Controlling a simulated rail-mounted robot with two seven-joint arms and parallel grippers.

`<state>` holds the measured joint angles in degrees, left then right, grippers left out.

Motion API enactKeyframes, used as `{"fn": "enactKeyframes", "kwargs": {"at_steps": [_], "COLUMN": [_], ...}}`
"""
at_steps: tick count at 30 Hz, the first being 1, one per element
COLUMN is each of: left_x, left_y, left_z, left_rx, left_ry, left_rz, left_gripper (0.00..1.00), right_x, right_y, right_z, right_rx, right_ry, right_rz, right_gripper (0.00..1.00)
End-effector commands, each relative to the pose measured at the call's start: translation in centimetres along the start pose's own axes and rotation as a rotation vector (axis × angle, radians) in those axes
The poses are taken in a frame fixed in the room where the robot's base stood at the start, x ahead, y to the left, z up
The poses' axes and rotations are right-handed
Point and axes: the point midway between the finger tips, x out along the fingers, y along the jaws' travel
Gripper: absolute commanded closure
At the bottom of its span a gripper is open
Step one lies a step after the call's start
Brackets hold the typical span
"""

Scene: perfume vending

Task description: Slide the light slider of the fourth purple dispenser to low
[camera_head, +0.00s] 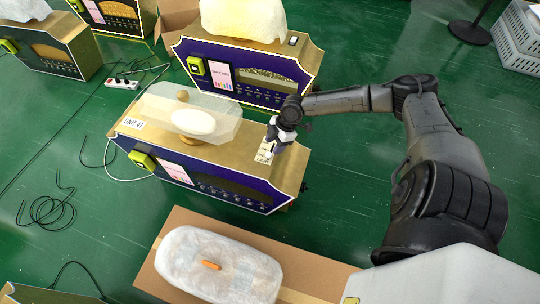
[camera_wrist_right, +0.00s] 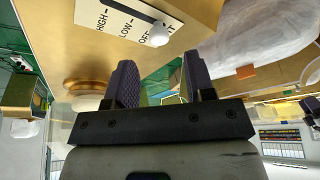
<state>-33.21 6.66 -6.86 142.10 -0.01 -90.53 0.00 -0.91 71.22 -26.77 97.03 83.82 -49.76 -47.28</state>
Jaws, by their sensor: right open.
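The purple and gold dispenser (camera_head: 225,178) with a "UNIT 4" label stands in the middle of the head view. Its light panel (camera_head: 264,153) is a pale plate on the right end of its top, partly covered by my right gripper (camera_head: 277,143). In the right wrist view, the light panel (camera_wrist_right: 118,22) shows HIGH, LOW and OFF beside a dark slot. The white slider knob (camera_wrist_right: 159,34) is at the OFF end. My right gripper (camera_wrist_right: 162,82) is open, with its two fingers apart and the knob beyond their tips, not between them. My left gripper is not in view.
A clear cover with a white oval and a wooden knob (camera_head: 182,96) sits on the dispenser's top, left of the panel. Another dispenser (camera_head: 240,75) stands behind. A box with a wrapped bundle (camera_head: 215,265) lies in front. Green floor (camera_head: 350,200) is free to the right.

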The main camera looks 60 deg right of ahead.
Motion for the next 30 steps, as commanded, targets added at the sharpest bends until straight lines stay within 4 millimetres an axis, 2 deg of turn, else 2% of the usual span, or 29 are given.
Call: {"fn": "enactKeyframes", "kwargs": {"at_steps": [1,9,15,24,30], "left_x": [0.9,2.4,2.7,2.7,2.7], "left_y": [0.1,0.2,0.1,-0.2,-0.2], "left_z": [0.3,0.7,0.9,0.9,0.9], "left_rx": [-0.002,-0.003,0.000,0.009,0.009], "left_ry": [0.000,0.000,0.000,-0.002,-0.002], "left_rz": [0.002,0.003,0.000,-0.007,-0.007], "left_gripper": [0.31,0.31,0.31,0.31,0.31], "right_x": [1.3,4.2,5.0,5.0,5.0], "right_y": [0.0,0.0,0.0,0.0,0.0], "right_z": [0.1,0.1,0.0,0.0,0.0], "right_rx": [0.001,0.001,0.001,0.001,0.001], "right_ry": [0.003,0.000,0.000,-0.001,-0.001], "right_rz": [0.000,0.000,0.000,0.000,0.000], "right_gripper": [0.51,0.51,0.51,0.51,0.68]}}
